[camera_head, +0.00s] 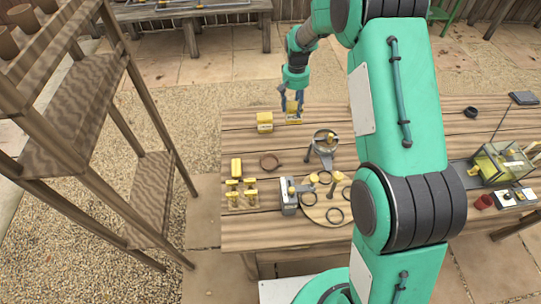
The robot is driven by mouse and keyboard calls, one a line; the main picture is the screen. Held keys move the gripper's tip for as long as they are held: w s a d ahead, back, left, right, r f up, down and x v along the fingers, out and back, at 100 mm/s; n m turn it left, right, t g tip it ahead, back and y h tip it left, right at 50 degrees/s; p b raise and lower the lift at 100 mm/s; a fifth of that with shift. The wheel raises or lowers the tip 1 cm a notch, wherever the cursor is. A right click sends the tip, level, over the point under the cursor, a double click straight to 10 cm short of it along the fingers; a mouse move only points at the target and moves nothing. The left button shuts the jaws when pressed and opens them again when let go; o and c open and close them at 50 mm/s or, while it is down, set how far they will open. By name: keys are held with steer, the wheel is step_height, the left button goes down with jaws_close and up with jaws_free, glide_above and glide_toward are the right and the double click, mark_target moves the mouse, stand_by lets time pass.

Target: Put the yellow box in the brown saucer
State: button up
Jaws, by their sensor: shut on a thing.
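My gripper (291,108) is at the far left part of the wooden table, pointing down. It is shut on a yellow box (294,118), which is at or just above the table top; I cannot tell if it touches. A second yellow box (265,122) stands just left of it. The brown saucer (269,161) lies nearer the camera, left of the middle, and looks empty. My gripper is behind the saucer and a little to its right.
A yellow block (236,167) and several small yellow pieces (242,192) lie left of the saucer. A round metal device (324,145) stands to its right. A grey device (290,194) and a round board (328,205) lie nearer. Wooden shelves (150,190) stand left of the table.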

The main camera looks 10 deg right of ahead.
steer(key=s+a+r+p, duration=0.2)
steer(key=s+a+p, duration=0.8)
steer(key=s, duration=0.5)
steer(key=shift+a+r, duration=0.25)
steer(key=shift+a, duration=0.85)
step_height(320, 180, down, 6)
steer(key=shift+p, duration=0.4)
steer(key=shift+f, duration=0.1)
step_height(320, 180, down, 4)
steer(key=shift+r, duration=0.1)
steer(key=shift+f, duration=0.45)
